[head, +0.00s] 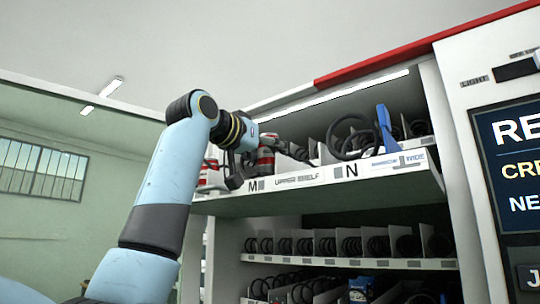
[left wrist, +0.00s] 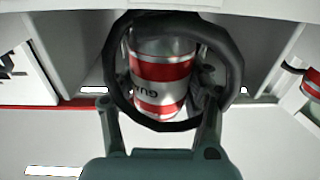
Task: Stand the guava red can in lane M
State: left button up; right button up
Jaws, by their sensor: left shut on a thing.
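The guava red can (left wrist: 160,75), silver with red bands and part of a "GU" word, is between the fingers of my left gripper (left wrist: 160,108) in the left wrist view. The gripper is shut on it. A black coil ring shows around the can in that view. In the head view my left gripper (head: 240,172) is at the upper shelf by the lane M label (head: 255,185). A red-and-white can (head: 266,158) shows just right of it, partly covered, and seems to be the held one. Whether its base touches the lane floor is hidden. My right gripper is not in view.
Another red-and-white can (head: 209,177) stands left of the gripper. Lane N (head: 346,171) and the wide lane have black coils; a blue upright piece (head: 384,127) stands there. The shelf front (head: 315,178) and lane dividers bound the space. A lower shelf holds several coils (head: 350,246).

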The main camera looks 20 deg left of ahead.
pick_arm(q)
jog(key=shift+f, duration=1.05)
jog(key=o, duration=1)
jog(key=shift+o, duration=0.2)
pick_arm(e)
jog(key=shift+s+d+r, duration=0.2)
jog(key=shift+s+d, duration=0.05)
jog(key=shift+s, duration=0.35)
